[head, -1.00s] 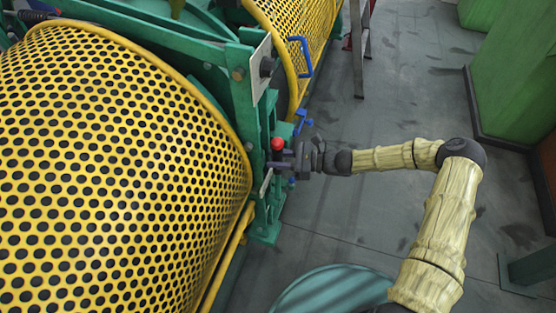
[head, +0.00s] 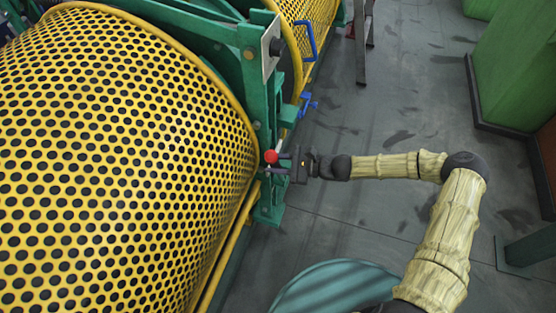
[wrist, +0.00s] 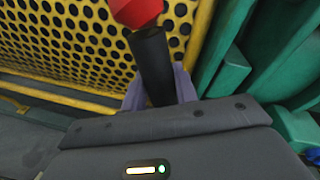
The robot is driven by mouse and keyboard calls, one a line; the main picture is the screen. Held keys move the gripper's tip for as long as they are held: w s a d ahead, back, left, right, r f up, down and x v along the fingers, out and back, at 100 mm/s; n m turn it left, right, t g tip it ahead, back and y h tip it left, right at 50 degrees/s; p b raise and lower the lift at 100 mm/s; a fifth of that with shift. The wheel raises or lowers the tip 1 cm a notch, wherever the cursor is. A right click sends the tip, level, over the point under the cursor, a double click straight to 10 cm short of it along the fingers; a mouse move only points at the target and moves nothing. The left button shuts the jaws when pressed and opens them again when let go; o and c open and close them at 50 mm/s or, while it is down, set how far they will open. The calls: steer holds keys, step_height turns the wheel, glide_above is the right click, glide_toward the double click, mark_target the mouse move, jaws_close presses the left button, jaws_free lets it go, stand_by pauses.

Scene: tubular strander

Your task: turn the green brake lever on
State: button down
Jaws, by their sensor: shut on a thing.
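The brake lever's red ball knob (head: 270,157) shows beside the green machine post in the head view. In the wrist view the red knob (wrist: 137,10) is at the top edge, on a black round grip (wrist: 153,65). My gripper (head: 284,163) comes from the right and is shut on the lever just below the knob. The wrist view shows its pale purple fingers (wrist: 183,82) on both sides of the black grip. The lower part of the lever and its pivot are hidden by my gripper and the post.
A yellow perforated guard (head: 120,160) curves close on the left of my gripper. The green post (head: 268,208) stands right beside it. A blue handle (head: 307,104) is farther back. Grey floor (head: 400,110) lies open to the right, with a large green box (head: 520,70) beyond.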

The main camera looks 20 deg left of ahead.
steer(key=shift+s+f, duration=0.25)
steer(key=shift+s, duration=0.1)
steer(key=c, duration=1.1)
jaws_free()
steer(key=shift+r, duration=0.1)
steer(key=shift+w, duration=0.15)
steer(key=shift+d, duration=0.1)
steer(key=shift+w+d+r, duration=0.1)
steer(key=shift+d, duration=0.2)
steer(key=b+v, duration=0.1)
steer(key=v, duration=1.5)
steer(key=shift+d, duration=0.3)
